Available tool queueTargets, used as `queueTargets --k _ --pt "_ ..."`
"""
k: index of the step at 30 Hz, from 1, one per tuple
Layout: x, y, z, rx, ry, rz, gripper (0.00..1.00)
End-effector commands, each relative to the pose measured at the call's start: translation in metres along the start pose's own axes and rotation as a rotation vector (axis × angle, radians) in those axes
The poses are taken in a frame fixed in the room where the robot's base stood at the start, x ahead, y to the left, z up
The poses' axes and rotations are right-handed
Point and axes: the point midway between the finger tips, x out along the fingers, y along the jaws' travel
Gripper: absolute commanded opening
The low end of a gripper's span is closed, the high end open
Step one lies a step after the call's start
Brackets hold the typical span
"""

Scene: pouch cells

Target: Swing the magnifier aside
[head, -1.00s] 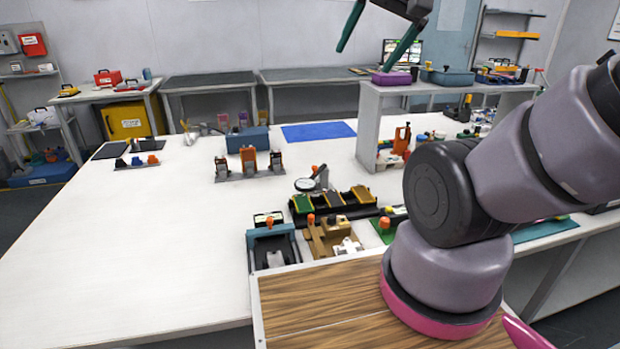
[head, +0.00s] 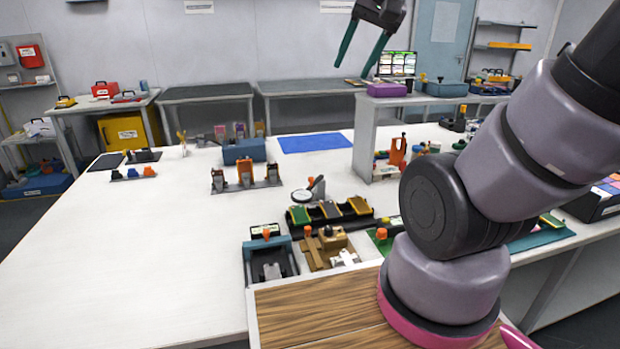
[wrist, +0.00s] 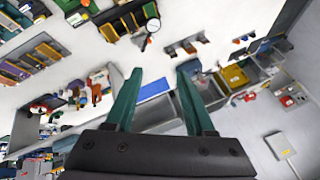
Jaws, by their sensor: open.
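The magnifier (head: 302,195) has a round pale lens with a dark rim, on a short grey arm with an orange knob. It stands at the back of a black rack of green and yellow cells (head: 330,213). In the wrist view the magnifier lens (wrist: 153,25) is near the top, slightly left of centre. My gripper (head: 354,69) is open and empty, high above the table and well apart from the magnifier. In the wrist view its two green fingers (wrist: 160,76) are spread with nothing between them.
Clamp fixtures stand in front of the rack, including a blue-sided one (head: 268,262) and a tan one (head: 327,246). A grey raised shelf (head: 364,137) is at right.

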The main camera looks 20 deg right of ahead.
Motion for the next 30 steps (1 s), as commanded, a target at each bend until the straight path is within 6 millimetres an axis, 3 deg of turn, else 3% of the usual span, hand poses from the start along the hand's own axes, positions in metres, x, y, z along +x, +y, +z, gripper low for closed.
queueTargets --k 8,15,22,30 --pt "0.063 -0.017 -0.056 0.133 -0.109 0.099 0.54" --pt "0.135 -0.025 -0.091 0.240 -0.184 0.193 0.54" --pt "0.218 -0.025 -0.112 0.338 -0.245 0.292 0.54" --pt "0.320 -0.015 -0.115 0.439 -0.299 0.410 0.54"
